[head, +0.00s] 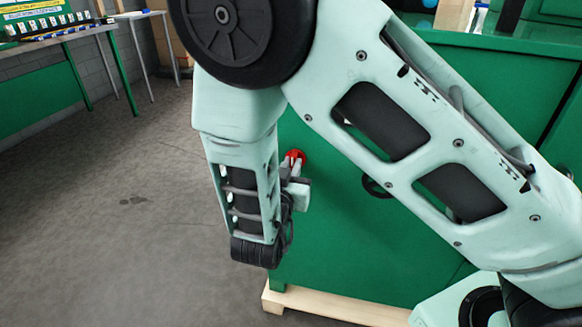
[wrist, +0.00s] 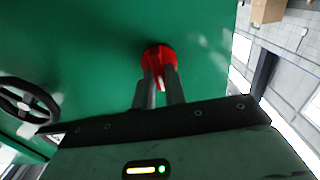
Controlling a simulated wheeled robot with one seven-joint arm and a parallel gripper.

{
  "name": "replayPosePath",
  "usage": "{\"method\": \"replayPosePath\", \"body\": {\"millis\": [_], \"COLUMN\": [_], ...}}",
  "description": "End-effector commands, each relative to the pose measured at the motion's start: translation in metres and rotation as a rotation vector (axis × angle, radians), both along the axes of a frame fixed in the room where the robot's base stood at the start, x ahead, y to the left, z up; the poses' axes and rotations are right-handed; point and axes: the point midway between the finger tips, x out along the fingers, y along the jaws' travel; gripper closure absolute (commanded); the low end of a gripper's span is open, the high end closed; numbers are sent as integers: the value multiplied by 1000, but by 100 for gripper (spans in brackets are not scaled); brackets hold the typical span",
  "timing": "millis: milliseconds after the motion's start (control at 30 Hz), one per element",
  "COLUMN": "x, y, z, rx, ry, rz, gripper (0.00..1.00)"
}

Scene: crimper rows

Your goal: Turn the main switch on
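The main switch is a round red knob (wrist: 151,52) on the green cabinet front, seen in the wrist view. It also shows in the head view as a small red disc (head: 295,155), partly covered by my gripper. My gripper (wrist: 160,74) is right at the switch, its two grey fingers pointing at it with a narrow gap between them. Red and a pale mark show in that gap, so the fingertips lie on either side of the switch's handle. I cannot tell whether they press on it. In the head view my gripper (head: 296,172) is mostly hidden behind my arm.
The green cabinet (head: 330,235) stands on a wooden pallet (head: 335,307). A black handwheel (head: 376,187) is to the right of the switch; the wrist view shows it at the left (wrist: 27,104). A green table (head: 88,34) stands at the back left. The floor at left is clear.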

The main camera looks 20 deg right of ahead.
Motion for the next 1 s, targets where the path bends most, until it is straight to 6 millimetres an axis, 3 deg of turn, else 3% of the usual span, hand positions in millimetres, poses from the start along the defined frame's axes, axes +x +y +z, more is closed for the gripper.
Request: {"method": "replayPosePath", "body": {"millis": [467,1000], "x": [0,-2], "y": [0,-2], "z": [-1,-5], "rx": [48,405], "ry": [-35,-294], "rz": [0,0], "gripper": [100,100]}}
